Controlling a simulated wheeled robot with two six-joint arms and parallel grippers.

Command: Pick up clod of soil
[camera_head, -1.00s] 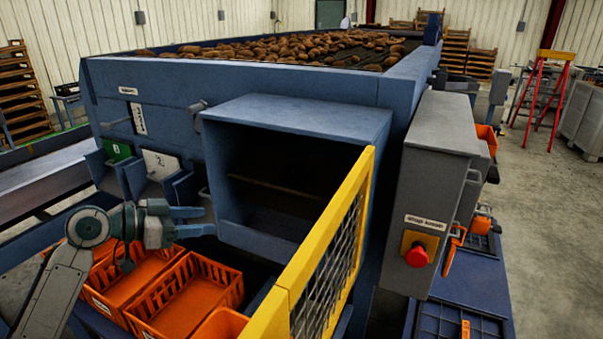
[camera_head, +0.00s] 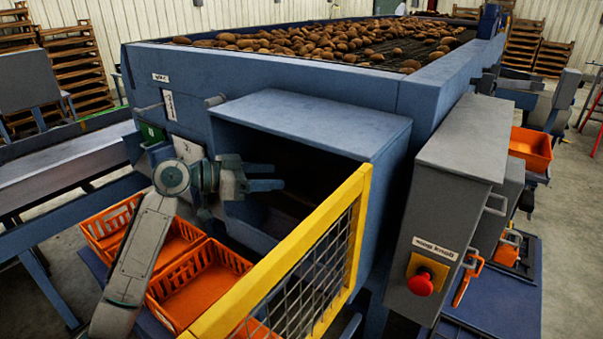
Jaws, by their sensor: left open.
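No clod of soil can be told apart in this view. Many brown lumps, seemingly potatoes (camera_head: 330,42), lie on the dark grader bed at the top. My left gripper (camera_head: 280,177) is open, its two fingers pointing right, in front of the dark opening of the blue box (camera_head: 310,115). Nothing shows between its fingers. The inside of the box is in deep shadow, so its contents cannot be told. My right gripper is not in view.
A yellow-framed mesh guard (camera_head: 300,245) stands right of my left arm. Orange crates (camera_head: 205,285) sit below it. A grey cabinet with a red stop button (camera_head: 421,284) stands at the right. An orange bin (camera_head: 531,150) is behind it.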

